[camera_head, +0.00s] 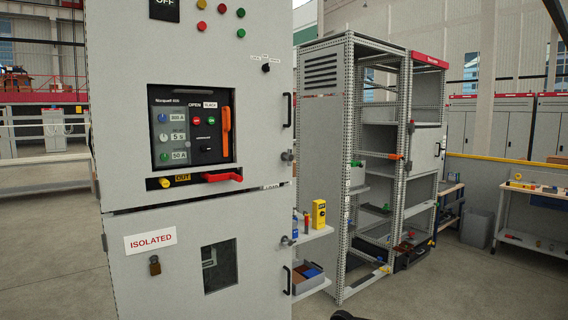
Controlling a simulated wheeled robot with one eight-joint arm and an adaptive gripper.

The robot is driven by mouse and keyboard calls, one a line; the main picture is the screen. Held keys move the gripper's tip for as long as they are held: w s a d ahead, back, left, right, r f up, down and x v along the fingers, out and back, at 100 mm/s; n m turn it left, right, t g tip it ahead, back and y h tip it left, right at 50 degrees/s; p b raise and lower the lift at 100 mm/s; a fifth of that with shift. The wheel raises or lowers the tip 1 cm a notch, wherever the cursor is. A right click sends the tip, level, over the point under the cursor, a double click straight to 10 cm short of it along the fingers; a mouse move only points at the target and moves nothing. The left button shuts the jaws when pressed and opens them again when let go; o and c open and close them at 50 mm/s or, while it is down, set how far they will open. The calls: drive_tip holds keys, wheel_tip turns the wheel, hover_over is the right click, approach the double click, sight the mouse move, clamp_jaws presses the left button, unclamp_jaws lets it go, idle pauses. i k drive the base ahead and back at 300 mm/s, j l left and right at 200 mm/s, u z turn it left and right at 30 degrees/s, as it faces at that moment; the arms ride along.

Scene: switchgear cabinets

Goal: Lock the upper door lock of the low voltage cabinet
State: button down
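The grey low voltage cabinet (120,80) fills the left of the view, its upper and lower doors both shut against the frame as far as I see. A small grey lock (287,156) sits at the right edge of the upper door, below a black upright handle (287,110). Its turn position is too small to tell. A similar lock (287,241) sits on the lower door's right edge, above another black handle (287,279). My gripper is not clearly in view; only a dark, unclear shape shows at the bottom edge.
A shelf (318,233) with a yellow box (319,213) and bottles juts out right of the cabinet. An open metal frame cabinet (345,150) stands behind it. A workbench (540,195) is at far right. The floor (450,285) at lower right is clear.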

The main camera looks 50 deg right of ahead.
sight(289, 157)
drive_tip(key=z, duration=1.5)
